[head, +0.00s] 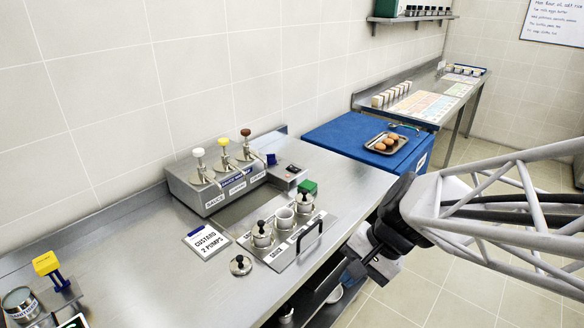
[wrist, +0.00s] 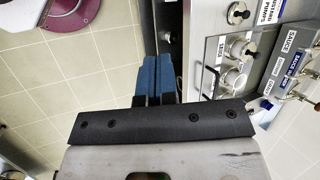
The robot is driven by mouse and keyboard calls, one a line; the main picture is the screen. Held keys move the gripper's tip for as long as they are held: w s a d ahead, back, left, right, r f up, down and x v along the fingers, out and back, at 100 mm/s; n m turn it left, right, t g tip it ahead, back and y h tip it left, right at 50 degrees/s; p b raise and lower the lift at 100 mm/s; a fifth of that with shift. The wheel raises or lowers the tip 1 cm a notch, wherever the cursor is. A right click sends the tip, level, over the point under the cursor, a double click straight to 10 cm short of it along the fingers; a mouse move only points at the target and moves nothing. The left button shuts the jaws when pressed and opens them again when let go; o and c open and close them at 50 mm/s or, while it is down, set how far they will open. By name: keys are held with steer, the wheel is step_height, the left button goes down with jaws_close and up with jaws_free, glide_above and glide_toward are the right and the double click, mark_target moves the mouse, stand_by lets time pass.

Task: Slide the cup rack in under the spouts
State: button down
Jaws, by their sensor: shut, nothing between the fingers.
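The cup rack (head: 283,262) is a flat metal tray with a black handle (head: 310,238) on its front side. It stands on the counter in front of the sauce dispenser (head: 212,200), with a gap between them. The dispenser's spouts, under white, yellow and brown pump knobs, are behind the rack. My gripper (head: 351,272) is shut and empty, off the counter's front edge, to the right of and apart from the handle. In the wrist view its blue fingers (wrist: 156,72) are together, left of the rack (wrist: 207,62).
A blue chest (head: 350,130) with a tray of eggs is beyond. A shelf lies below the counter.

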steer(key=w+d+f+m+t+y, duration=0.2)
steer(key=w+d+f+m+t, duration=0.2)
steer(key=w+m, duration=0.4)
steer(key=w+d+f+m+t+y, duration=0.3)
steer(key=w+f+m+t, duration=0.3)
steer(key=m, duration=0.5)
steer(key=w+d+f, duration=0.1)
steer(key=w+f, duration=0.1)
steer(key=w, duration=0.1)
steer(key=shift+d+m+t, duration=0.4)
steer(key=shift+w+a, duration=0.15)
steer(key=shift+w, duration=0.1)
steer(key=shift+x, duration=6.8)
steer(key=shift+a+r, duration=0.1)
steer(key=shift+a, duration=0.05)
